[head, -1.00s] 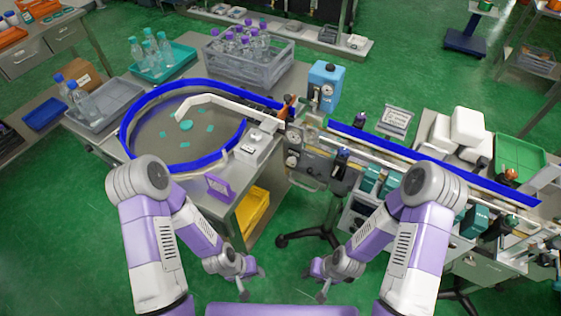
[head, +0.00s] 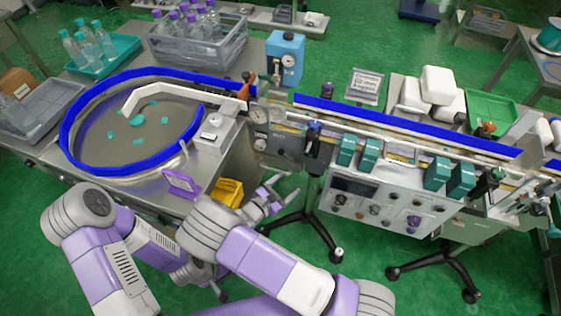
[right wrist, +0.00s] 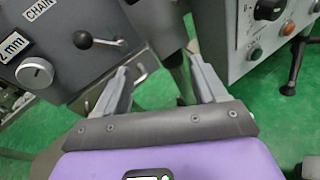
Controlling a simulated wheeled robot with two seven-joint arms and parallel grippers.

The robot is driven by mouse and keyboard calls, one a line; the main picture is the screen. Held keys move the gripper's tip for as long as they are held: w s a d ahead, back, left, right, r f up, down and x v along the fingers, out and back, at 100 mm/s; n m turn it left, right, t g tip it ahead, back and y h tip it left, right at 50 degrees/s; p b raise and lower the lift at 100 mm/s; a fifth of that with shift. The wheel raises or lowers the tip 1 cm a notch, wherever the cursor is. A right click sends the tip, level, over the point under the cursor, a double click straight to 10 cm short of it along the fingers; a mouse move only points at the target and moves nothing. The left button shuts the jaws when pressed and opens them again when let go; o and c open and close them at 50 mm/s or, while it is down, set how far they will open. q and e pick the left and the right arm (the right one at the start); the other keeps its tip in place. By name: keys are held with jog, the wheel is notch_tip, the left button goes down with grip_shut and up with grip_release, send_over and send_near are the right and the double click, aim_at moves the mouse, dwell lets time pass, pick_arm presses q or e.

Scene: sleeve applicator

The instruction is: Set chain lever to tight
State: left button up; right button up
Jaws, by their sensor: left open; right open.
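The chain lever (right wrist: 100,41) shows in the right wrist view on a dark grey panel (right wrist: 62,75), below a label reading "CHAIN". It has a black round knob at its left and a thin metal rod running right, roughly level. Its position marks are not readable. My right gripper (right wrist: 163,82) is open and empty, with its fingers below and to the right of the lever, apart from it. In the head view my right gripper (head: 274,192) is below the machine's front panel (head: 283,150). My left gripper (head: 222,288) is low, largely hidden behind my right arm.
A grey knob (right wrist: 35,71) sits on the panel beside a "2 mm" label. A control box (head: 375,205) with several knobs stands right of the gripper. The blue-rimmed round table (head: 62,140), a purple bracket (head: 182,184) and a yellow bin (head: 229,192) are at the left.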

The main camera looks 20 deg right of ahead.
aim_at(286, 155)
jog(key=w+a+r+n+t, duration=0.2)
jog(key=w+a+r+t, duration=0.2)
jog(key=b+x, duration=0.2)
jog(key=x, duration=0.5)
jog(key=shift+r, duration=0.15)
jog(key=shift+c, duration=0.3)
jog(key=shift+s+a, duration=0.1)
jog(key=c, duration=1)
jog(key=shift+c, duration=0.2)
